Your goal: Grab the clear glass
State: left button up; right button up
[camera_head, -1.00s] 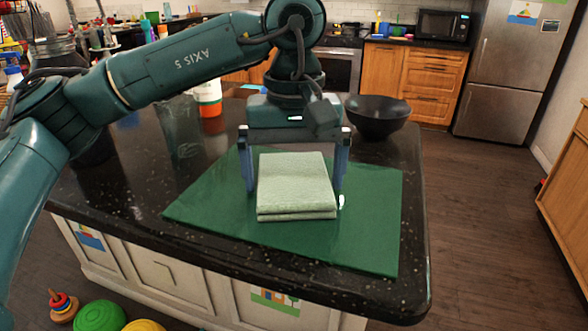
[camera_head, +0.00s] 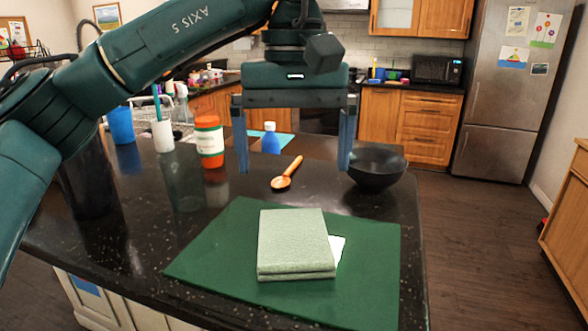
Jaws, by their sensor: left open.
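A clear glass (camera_head: 184,182), faint and see-through, stands on the dark counter left of the green mat. My left gripper (camera_head: 294,168) is open and empty, raised above the counter with its fingers pointing down. It is to the right of the glass and apart from it. Below it in the picture, a folded pale green cloth (camera_head: 293,242) lies on the green mat (camera_head: 220,255). My right gripper does not show.
An orange-and-white jar (camera_head: 209,141) stands right behind the glass. A white cup (camera_head: 162,136) and a blue cup (camera_head: 121,126) stand farther left.

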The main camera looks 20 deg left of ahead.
aim_at(183, 168)
jog(key=k, duration=1)
